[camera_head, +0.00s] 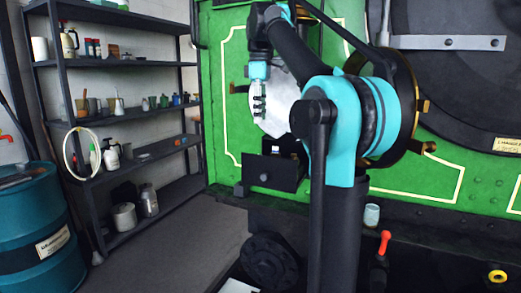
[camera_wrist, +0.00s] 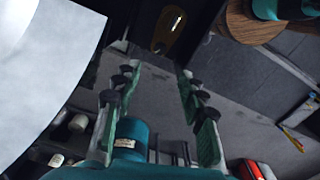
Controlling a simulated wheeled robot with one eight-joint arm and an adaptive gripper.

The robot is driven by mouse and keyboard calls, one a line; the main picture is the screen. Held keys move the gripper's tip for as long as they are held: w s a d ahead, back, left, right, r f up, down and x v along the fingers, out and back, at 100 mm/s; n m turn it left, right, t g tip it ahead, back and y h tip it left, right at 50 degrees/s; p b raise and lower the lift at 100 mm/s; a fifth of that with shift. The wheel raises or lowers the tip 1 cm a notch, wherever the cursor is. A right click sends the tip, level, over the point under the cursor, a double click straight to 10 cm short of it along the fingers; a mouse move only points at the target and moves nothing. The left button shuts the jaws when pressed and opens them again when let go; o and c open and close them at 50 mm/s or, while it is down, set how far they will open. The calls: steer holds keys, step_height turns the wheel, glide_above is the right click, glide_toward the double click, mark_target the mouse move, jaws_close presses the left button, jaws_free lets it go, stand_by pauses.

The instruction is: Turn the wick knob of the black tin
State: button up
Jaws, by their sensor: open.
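The black tin (camera_head: 287,178) is an open-topped dark box at the green tram front, below a large pale disc (camera_head: 277,122). A small dark round knob (camera_head: 263,178) shows on its front; I cannot tell for sure that it is the wick knob. My gripper (camera_head: 259,112) points down in front of the disc, above the tin and apart from it. In the wrist view my gripper (camera_wrist: 157,72) is open, with nothing between its fingers. A brass oval with a bright slot (camera_wrist: 168,30) lies on a dark surface beyond the fingertips. The disc (camera_wrist: 40,70) fills the left side there.
The green tram front (camera_head: 225,75) stands close behind my arm. A pale cup (camera_head: 372,214) and a red-handled lever (camera_head: 384,243) are at the lower right.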

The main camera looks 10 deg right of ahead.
step_height(320, 180, down, 12)
steer(key=shift+f, duration=0.1)
stand_by(0.5)
jaws_close()
